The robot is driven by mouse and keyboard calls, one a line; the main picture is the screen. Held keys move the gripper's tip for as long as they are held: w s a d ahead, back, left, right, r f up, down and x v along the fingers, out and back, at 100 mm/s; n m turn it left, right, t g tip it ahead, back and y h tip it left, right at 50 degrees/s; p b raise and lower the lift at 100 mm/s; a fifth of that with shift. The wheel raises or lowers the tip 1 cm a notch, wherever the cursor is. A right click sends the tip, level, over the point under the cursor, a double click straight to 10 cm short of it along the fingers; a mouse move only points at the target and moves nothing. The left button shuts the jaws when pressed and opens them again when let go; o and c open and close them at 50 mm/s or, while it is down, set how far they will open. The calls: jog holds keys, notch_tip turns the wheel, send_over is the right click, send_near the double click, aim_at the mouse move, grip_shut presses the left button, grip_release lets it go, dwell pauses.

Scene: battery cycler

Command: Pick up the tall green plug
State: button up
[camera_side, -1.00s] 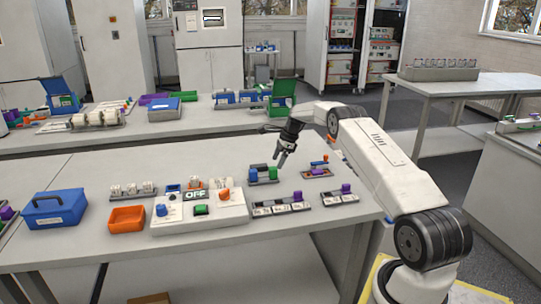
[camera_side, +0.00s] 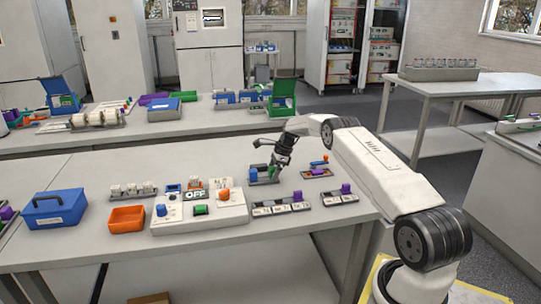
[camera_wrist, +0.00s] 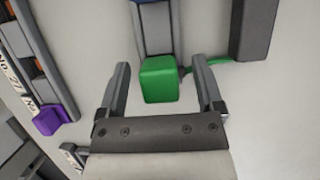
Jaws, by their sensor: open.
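The tall green plug (camera_wrist: 160,79) stands in a dark grey holder (camera_wrist: 156,40) in the wrist view. It lies between the two open fingers of my gripper (camera_wrist: 164,92), with a gap on each side. In the side view my gripper (camera_side: 273,176) is down at the holder (camera_side: 262,182), and its fingers mostly hide the green plug there. A blue plug (camera_side: 254,174) stands in the same holder, left of my gripper.
A strip of cells with a purple plug (camera_side: 297,196) lies in front of the holder. The cycler box (camera_side: 205,218) stands to the left.

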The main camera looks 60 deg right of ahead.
aim_at(271, 168)
grip_shut()
dwell(0.3)
jog(key=shift+r, duration=1.7)
jog(key=shift+s+a+r, duration=0.25)
jog(key=shift+s+r, duration=0.15)
jog(key=shift+r, duration=0.1)
jog(key=shift+s+a+r, duration=0.2)
jog(key=shift+s+r, duration=0.2)
jog(key=shift+r, duration=0.05)
jog(key=s+a+r, duration=0.6)
jog(key=s+r, duration=0.1)
jog(key=s, duration=0.3)
jog(key=shift+s+a+r, duration=0.15)
jog(key=shift+s+r, duration=0.05)
jog(key=shift+r, duration=0.15)
